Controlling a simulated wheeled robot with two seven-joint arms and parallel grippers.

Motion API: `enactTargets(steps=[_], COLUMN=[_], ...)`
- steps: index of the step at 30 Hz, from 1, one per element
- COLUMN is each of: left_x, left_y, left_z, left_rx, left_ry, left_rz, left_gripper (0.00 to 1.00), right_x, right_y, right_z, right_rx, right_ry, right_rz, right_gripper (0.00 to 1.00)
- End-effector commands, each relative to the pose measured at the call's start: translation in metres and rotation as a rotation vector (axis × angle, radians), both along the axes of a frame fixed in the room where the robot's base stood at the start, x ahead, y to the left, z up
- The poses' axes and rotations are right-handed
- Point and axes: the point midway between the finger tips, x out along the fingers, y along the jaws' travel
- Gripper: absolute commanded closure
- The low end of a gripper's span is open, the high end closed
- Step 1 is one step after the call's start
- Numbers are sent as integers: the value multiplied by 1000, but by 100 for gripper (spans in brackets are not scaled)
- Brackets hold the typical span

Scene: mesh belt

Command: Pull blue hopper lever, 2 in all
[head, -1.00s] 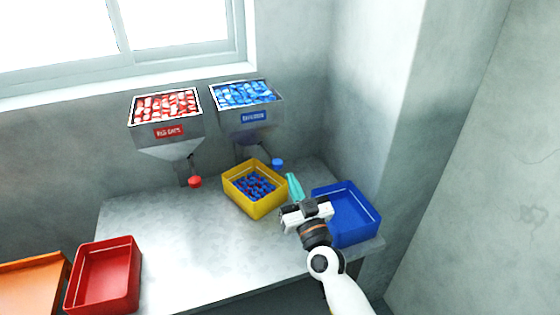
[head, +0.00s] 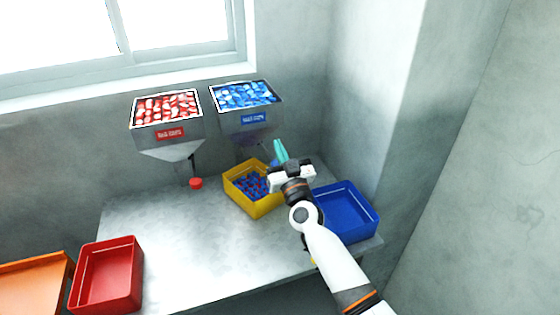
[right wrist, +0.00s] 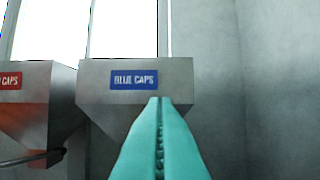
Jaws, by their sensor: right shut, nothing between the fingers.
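The blue hopper (head: 246,119) is a grey metal funnel on the back wall, full of blue caps, with a blue label. In the right wrist view the hopper (right wrist: 98,88) fills the middle, with its "BLUE CAPS" label in clear sight. The teal fingers (right wrist: 160,125) are shut and empty, pointing at the hopper's front. I cannot tell whether they touch the knob. A yellow bin (head: 238,204) holding blue and red caps stands under the blue hopper. My left gripper is not in view.
The red hopper (head: 170,137) with its red knob (head: 196,183) hangs to the left. An empty blue bin (head: 358,232) stands at the bench's right end, close to my right arm. A red bin (head: 108,295) and an orange tray (head: 30,290) are at lower left. The bench middle (head: 175,235) is clear.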

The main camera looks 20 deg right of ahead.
Motion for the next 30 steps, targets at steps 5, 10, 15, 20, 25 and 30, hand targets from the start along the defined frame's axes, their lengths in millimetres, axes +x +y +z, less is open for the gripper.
enactTargets(steps=[5,10,15,20,25,30], left_x=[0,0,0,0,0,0], left_y=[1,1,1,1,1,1], left_z=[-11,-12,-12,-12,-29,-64], left_rx=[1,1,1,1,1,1], left_ry=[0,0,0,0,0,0], left_rz=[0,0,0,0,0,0], left_gripper=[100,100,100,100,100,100], right_x=[-2,-2,-2,-2,-3,-5], right_y=[0,0,0,0,0,0], right_z=[-32,-41,-42,-42,-51,-68], right_rx=[-4,-1,1,1,0,2], right_ry=[3,2,1,1,-18,-74], right_rz=[1,2,0,1,0,0], right_gripper=[100,100,100,100,100,100])
